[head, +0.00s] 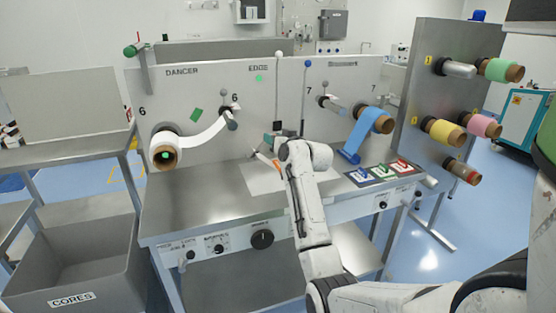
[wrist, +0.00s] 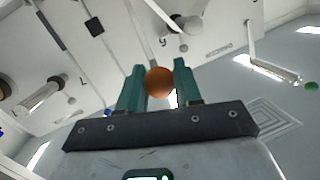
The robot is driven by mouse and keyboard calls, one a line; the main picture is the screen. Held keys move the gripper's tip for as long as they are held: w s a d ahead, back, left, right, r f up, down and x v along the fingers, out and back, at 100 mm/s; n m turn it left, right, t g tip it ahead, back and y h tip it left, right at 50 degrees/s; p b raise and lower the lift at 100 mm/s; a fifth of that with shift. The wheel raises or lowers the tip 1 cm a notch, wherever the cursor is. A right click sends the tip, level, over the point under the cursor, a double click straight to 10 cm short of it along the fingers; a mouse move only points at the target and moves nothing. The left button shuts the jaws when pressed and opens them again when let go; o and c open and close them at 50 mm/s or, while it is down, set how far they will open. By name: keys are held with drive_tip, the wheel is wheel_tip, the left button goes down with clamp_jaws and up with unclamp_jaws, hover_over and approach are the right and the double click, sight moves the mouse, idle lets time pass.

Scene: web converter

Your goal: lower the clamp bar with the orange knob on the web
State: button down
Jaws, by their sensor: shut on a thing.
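An orange round knob (wrist: 159,82) sits between the two teal fingers of my gripper (wrist: 160,88) in the wrist view. My gripper is shut on it. In the head view my gripper (head: 272,141) is in front of the upright panel, above the metal bench. A white web (head: 205,135) runs from the left roll up to a small roller. A blue web (head: 362,130) hangs from the right roll towards the bench.
Upright rods with a pale knob (head: 279,53) and a blue knob (head: 307,63) stand near my gripper. A small orange-tipped item (head: 276,164) lies by a pale plate (head: 262,178). Coloured cards (head: 382,172) lie right. A side panel (head: 425,85) carries several rolls.

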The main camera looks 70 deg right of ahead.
drive_tip(key=shift+w+d+r, duration=0.35)
drive_tip(key=shift+d+r, duration=0.05)
drive_tip(key=shift+r, duration=0.2)
drive_tip(key=shift+w+d+r, duration=0.3)
drive_tip(key=shift+d+r, duration=0.05)
drive_tip(key=shift+r, duration=0.3)
drive_tip(key=shift+w+d+r, duration=0.35)
drive_tip(key=shift+d+r, duration=0.05)
drive_tip(key=shift+r, duration=0.2)
drive_tip(key=c, duration=0.8)
unclamp_jaws()
drive_tip(key=shift+f, duration=0.1)
drive_tip(key=shift+s, duration=0.1)
drive_tip(key=b+v, duration=0.2)
drive_tip(key=v, duration=0.8)
drive_tip(key=shift+s+a, duration=0.25)
